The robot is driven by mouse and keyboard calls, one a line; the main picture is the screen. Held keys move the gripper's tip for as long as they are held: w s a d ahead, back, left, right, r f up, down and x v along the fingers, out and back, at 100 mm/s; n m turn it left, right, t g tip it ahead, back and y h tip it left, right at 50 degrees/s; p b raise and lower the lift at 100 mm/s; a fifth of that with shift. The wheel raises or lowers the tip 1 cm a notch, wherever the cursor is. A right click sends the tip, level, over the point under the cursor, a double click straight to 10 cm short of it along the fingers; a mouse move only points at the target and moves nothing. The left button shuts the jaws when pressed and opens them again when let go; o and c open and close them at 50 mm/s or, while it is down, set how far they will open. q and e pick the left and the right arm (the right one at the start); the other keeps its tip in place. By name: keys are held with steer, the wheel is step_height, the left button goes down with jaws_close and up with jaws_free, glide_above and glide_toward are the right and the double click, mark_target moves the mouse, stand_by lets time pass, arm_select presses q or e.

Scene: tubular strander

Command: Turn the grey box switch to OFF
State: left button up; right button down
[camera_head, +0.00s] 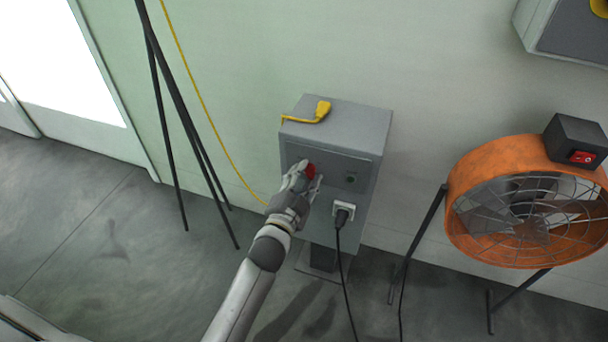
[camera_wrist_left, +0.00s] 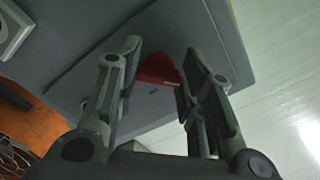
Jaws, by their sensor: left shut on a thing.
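The grey box (camera_head: 336,128) stands on a post near the wall, in the middle of the head view. Its red switch knob (camera_head: 310,171) is on the upper left of the front panel. My left gripper (camera_head: 308,174) is at this knob and closed on it, covering part of it. In the left wrist view the red knob (camera_wrist_left: 158,70) shows between the two fingers of my left gripper (camera_wrist_left: 160,75), against the grey panel. The markings around the knob are too small or hidden to read. My right gripper is not in view.
A black plug (camera_head: 343,214) with a cable sits in a socket below the knob. A yellow cable end (camera_head: 321,110) lies on the box top. An orange fan (camera_head: 525,205) with a black switch box (camera_head: 577,142) stands right. Dark poles (camera_head: 184,120) stand left.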

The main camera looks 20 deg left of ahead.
arm_select(q)
steer(key=shift+f, duration=0.1)
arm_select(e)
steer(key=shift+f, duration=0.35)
arm_select(q)
steer(key=o, duration=1)
steer(key=s, duration=1.2)
steer(key=shift+a, duration=0.25)
